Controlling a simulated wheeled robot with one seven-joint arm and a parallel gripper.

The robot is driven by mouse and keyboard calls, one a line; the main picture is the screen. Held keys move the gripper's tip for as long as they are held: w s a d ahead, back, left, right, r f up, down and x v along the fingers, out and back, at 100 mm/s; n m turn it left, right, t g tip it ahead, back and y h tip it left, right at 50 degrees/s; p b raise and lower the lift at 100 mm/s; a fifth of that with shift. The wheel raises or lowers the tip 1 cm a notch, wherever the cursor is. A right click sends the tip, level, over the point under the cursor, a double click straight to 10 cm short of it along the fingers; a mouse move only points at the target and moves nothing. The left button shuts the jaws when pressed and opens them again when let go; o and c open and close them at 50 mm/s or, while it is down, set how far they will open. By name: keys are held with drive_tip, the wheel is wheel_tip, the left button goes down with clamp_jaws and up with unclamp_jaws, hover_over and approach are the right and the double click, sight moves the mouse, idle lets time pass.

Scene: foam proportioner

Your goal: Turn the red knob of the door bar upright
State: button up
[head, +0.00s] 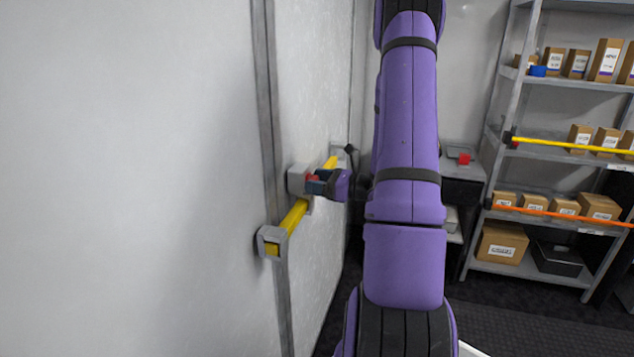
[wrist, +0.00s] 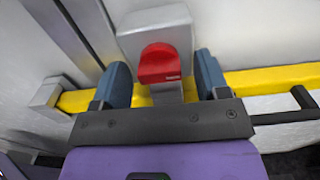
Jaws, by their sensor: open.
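The yellow door bar (head: 295,216) runs across the white door. It also crosses the wrist view (wrist: 270,78). A grey housing (head: 297,178) sits on the middle of the bar, with the red knob (head: 313,178) on its front. In the wrist view the red knob (wrist: 160,62) is between the two blue fingers of my gripper (wrist: 160,80), with a visible gap on each side. My gripper (head: 322,184) is open around the knob and not closed on it. In the head view the fingers partly hide the knob, and I cannot tell its exact turn angle.
Grey end brackets (head: 271,242) hold the bar on the door. At the right stands a metal shelf (head: 540,185) with several cardboard boxes and yellow and orange bars across its front. A dark cabinet (head: 462,185) with a small red item stands at the back.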

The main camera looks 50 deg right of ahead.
drive_tip(key=shift+w, duration=0.1)
drive_tip(key=c, duration=0.9)
drive_tip(key=shift+n, duration=0.4)
drive_tip(key=n, duration=1.7)
